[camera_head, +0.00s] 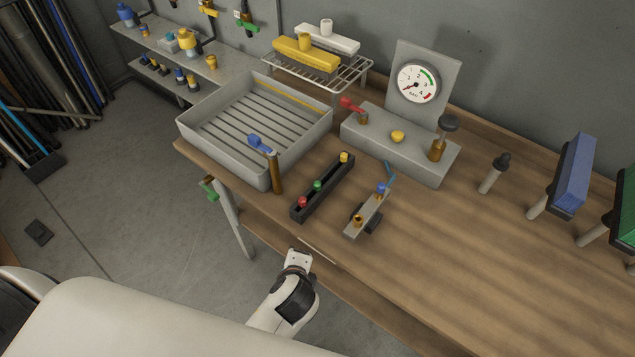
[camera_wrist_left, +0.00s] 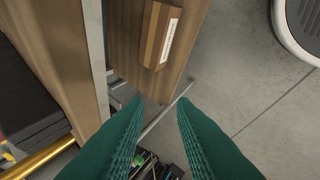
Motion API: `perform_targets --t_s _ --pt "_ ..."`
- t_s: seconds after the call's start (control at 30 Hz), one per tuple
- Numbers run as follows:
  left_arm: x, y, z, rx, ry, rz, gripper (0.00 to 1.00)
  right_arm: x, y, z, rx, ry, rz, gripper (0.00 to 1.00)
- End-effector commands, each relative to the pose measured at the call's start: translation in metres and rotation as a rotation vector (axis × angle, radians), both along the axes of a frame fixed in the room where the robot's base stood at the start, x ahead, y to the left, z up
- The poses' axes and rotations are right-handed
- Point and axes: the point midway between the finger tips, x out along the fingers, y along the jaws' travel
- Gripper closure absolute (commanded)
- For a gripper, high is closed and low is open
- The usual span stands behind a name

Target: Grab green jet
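The green jet (camera_head: 318,185) stands in a narrow black holder (camera_head: 331,184) near the front edge of the workbench, between a red jet (camera_head: 303,202) and a yellow jet (camera_head: 344,157). My left gripper (camera_wrist_left: 160,101) shows in the left wrist view as two green fingers, apart, with nothing held between them. The jets do not show in that view. In the head view, a white arm part of mine (camera_head: 290,290) is in front of the bench's edge, apart from the holder; no fingers show on it. My right gripper cannot be seen.
A grey slatted tray (camera_head: 185,131) with a blue-handled brass piece (camera_head: 275,172) at its front corner lies left of the holder. A small metal fixture (camera_head: 355,230) stands to the right. A gauge stand (camera_head: 403,144) is behind. Bare bench lies at the right front.

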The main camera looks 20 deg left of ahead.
Motion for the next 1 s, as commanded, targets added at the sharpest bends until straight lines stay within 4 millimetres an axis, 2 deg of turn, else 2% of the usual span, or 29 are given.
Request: perform_targets --t_s 0.03,0.2,0.4,0.5,0.67,1.0 --pt "0.006 -0.003 0.025 0.074 -0.020 -0.060 0.76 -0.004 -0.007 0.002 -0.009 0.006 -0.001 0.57" --pt "0.024 -0.015 0.073 0.389 -0.039 -0.300 0.76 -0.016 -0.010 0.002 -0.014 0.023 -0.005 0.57" --pt "0.044 -0.042 0.111 0.782 -0.032 -0.567 0.76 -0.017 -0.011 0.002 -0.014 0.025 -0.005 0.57" --pt "0.050 -0.053 0.123 0.926 -0.022 -0.653 0.76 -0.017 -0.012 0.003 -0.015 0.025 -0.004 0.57" --pt "0.062 -0.057 0.129 1.027 -0.012 -0.704 0.76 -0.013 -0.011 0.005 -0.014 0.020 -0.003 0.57" --pt "0.106 -0.036 0.109 1.028 -0.012 -0.707 0.76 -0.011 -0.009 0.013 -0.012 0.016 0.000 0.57"
